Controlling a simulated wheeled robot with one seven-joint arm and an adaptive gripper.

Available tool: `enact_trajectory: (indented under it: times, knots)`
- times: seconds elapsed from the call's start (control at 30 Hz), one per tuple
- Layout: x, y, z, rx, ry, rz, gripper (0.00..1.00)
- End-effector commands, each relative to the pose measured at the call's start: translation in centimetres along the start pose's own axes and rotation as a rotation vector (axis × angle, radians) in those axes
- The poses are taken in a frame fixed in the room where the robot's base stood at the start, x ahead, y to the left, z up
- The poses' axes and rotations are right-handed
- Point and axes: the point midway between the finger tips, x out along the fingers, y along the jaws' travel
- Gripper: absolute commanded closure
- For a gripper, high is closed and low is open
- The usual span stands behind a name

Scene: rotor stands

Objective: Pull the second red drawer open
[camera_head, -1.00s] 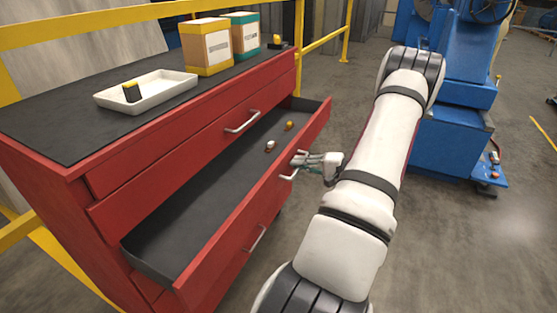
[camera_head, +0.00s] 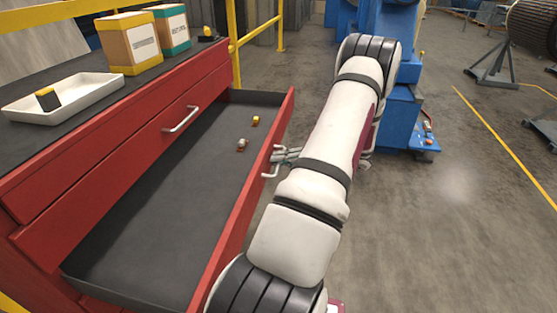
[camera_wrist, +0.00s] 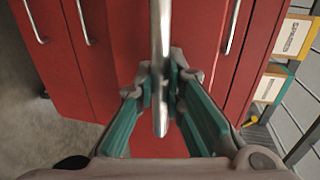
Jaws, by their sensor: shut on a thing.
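The open red drawer (camera_head: 241,212) sticks far out of the red cabinet below a shut drawer. Its dark inside shows in the head view and holds two small yellow-and-white pieces near the far end. The drawer's silver handle (camera_head: 268,174) is on its outer face. My gripper (camera_head: 279,157) is at this handle, partly hidden by my forearm. In the wrist view the handle (camera_wrist: 160,35) runs upright between the green-sided fingers of my gripper (camera_wrist: 160,85), which are shut on it.
The cabinet top carries a white tray (camera_head: 85,97) with a small yellow-and-black item, an orange-trimmed box (camera_head: 130,42) and a teal-trimmed box (camera_head: 172,25). A yellow rail (camera_head: 262,33) stands behind. A blue machine (camera_head: 402,118) is beyond my arm.

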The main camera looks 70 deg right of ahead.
Motion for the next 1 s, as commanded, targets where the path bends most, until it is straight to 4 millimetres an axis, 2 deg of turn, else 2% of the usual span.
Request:
enact_trajectory:
  times: [0.07,0.1,0.2,0.5,0.63,0.77,1.0]
  knots:
    - [0.0,0.1,0.0,0.001,0.0,0.002,1.0]
    - [0.0,0.1,0.0,0.001,0.0,0.002,0.88]
    - [0.0,0.1,0.0,0.001,0.0,0.002,0.69]
    - [-0.1,0.0,0.0,0.0,0.001,0.001,0.69]
    - [-0.9,0.1,-0.1,-0.001,0.003,0.002,0.69]
    - [-3.0,0.1,-0.1,-0.001,0.005,0.002,0.69]
    - [-8.0,0.1,-0.1,-0.001,0.004,0.002,0.69]
